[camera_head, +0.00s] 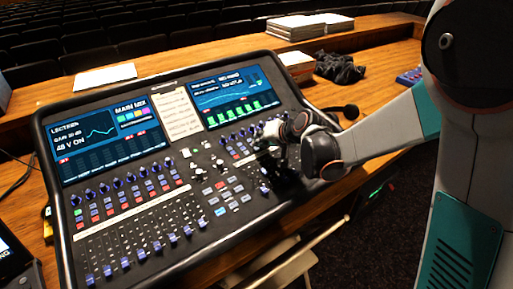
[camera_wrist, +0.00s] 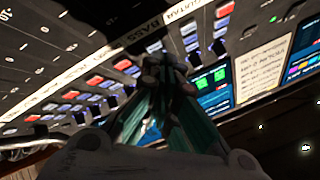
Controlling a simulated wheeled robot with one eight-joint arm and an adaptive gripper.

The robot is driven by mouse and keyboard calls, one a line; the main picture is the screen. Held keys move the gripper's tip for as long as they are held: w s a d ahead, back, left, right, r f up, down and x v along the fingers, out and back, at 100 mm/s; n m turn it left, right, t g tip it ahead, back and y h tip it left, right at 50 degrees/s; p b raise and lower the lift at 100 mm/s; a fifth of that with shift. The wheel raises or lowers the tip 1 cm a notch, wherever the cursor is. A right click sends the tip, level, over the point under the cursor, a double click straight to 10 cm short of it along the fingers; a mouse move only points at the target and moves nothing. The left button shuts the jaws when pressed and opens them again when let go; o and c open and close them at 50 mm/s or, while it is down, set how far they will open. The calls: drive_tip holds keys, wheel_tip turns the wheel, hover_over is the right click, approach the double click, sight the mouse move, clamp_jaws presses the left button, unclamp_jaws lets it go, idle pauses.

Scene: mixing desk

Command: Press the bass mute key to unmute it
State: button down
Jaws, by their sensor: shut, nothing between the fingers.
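The mixing desk (camera_head: 150,205) lies tilted on the wooden table. My gripper (camera_head: 272,160) is over the right part of its key field, with its fingers shut and empty. In the wrist view my gripper's fingertips (camera_wrist: 165,68) are together, close to the rows of red and blue keys. The BASS label (camera_wrist: 147,25) is on a dark part of the label strip, just beyond the fingertips. GUITAR is printed beside it. The keys by the BASS label are partly hidden by the fingers, so I cannot tell the bass mute key's state or whether a fingertip touches it.
The desk has two lit screens (camera_head: 110,135) and a paper list (camera_head: 181,110) between them. Stacked papers (camera_head: 310,27) and a dark cloth (camera_head: 340,68) lie behind. A chair (camera_head: 285,265) is in front.

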sight(261, 150)
drive_tip(key=shift+r, duration=0.45)
drive_tip(key=shift+s+d+r+p, duration=0.1)
drive_tip(key=shift+s+r+p, duration=0.05)
drive_tip(key=shift+r+p, duration=0.95)
drive_tip(key=shift+s+d+r+p, duration=0.1)
drive_tip(key=shift+r+p, duration=0.7)
drive_tip(key=shift+r, duration=0.55)
drive_tip(key=s+d+r+h, duration=0.2)
drive_tip(key=s+d+r, duration=0.25)
drive_tip(key=s, duration=0.35)
drive_tip(key=s+d+r+h, duration=0.1)
drive_tip(key=s+d+r, duration=0.35)
drive_tip(key=s, duration=0.25)
drive_tip(key=s+d+f+h, duration=0.1)
drive_tip(key=s+d, duration=0.3)
drive_tip(key=s, duration=0.4)
drive_tip(key=s+d+f+n+h, duration=0.1)
drive_tip(key=s+d+h, duration=0.1)
drive_tip(key=s+d, duration=0.3)
drive_tip(key=s, duration=0.3)
drive_tip(key=shift+s+d+g+h, duration=0.2)
drive_tip(key=shift+g+h, duration=0.1)
drive_tip(key=shift+g, duration=0.1)
